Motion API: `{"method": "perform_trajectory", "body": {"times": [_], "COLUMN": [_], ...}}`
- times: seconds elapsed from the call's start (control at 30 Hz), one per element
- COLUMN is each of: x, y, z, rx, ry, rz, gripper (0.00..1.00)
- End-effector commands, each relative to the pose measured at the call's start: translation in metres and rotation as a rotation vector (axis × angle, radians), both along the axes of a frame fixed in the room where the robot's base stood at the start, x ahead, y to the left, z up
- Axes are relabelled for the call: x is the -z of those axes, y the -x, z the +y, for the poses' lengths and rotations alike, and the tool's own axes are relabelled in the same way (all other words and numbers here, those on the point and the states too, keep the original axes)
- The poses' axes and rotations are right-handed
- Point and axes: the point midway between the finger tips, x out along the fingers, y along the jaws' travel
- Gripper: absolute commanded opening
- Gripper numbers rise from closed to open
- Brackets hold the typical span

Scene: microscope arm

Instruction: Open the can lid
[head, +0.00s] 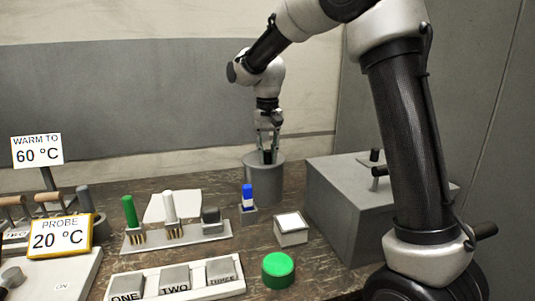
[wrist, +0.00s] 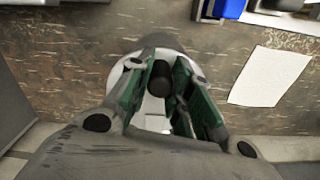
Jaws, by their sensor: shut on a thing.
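The can (head: 264,184) is a grey cylinder standing at the back of the bench in the head view. Its lid (head: 252,158) shows as a grey top with a dark upright knob (head: 267,157). My gripper (head: 268,152) points straight down over the can, with its fingers shut on the knob. In the wrist view the knob (wrist: 160,78) sits between the green-sided fingers, above a pale round top. The lid appears to be on the can; the fingers hide part of its edge, and I cannot tell whether there is a gap.
A large grey box (head: 345,205) with dark handles stands right of the can. In front are a blue-topped item (head: 248,195), a small white-topped box (head: 290,229) and a green button (head: 278,268). A rack of upright tools (head: 180,238) and a paper sheet (head: 172,205) lie left.

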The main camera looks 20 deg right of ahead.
Motion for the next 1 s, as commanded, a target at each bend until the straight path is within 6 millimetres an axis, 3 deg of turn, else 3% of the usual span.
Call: {"method": "perform_trajectory", "body": {"times": [0.47,1.0], "x": [-0.012,-0.059], "y": [-0.005,-0.041], "z": [0.000,0.001], "rx": [0.000,0.000], "ry": [-0.001,-0.003], "rz": [-0.005,-0.012], "gripper": [0.00,0.00]}}
